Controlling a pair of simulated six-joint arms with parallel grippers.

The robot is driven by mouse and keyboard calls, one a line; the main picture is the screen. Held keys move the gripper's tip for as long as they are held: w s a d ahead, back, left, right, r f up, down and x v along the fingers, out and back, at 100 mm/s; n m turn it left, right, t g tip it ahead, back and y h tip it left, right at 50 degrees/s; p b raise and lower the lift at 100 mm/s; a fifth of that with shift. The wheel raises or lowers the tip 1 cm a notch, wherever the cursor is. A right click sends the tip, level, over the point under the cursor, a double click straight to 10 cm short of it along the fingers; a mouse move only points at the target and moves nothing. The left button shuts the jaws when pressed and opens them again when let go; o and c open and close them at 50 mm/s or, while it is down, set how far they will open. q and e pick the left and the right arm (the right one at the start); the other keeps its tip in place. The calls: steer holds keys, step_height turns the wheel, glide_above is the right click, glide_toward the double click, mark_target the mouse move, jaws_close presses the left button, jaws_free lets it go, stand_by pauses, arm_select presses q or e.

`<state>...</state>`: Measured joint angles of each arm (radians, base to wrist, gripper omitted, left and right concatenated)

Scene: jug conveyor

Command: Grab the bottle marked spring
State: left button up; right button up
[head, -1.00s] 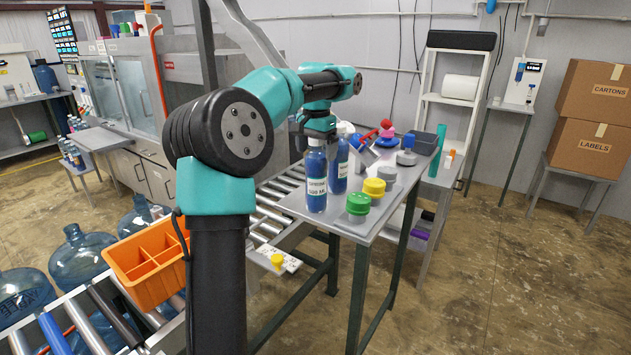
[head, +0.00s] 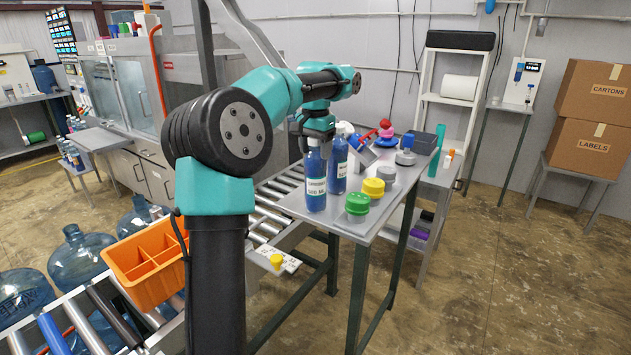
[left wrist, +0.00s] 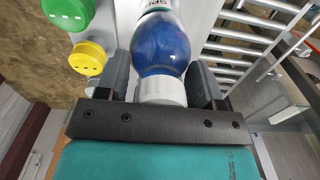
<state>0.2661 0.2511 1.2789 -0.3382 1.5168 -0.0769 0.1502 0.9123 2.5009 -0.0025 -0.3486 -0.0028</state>
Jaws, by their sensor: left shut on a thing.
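A blue bottle (head: 316,187) with a white label stands upright near the table's left edge. Its label print is too small to read surely. My left gripper (head: 318,145) is above it, shut on its top. In the left wrist view the gripper (left wrist: 163,88) has a finger on each side of the bottle's white cap (left wrist: 161,91), with the blue body (left wrist: 160,45) beyond. A second blue bottle (head: 338,165) stands close behind, to the right; its label is partly hidden. My right gripper is not in view.
A roller conveyor (head: 272,205) runs along the left, with an orange divided crate (head: 148,268) farther left. Coloured tops and a spray bottle crowd the table's back.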

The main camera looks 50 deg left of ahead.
arm_select(q)
steer(key=shift+f, duration=0.1)
jaws_close()
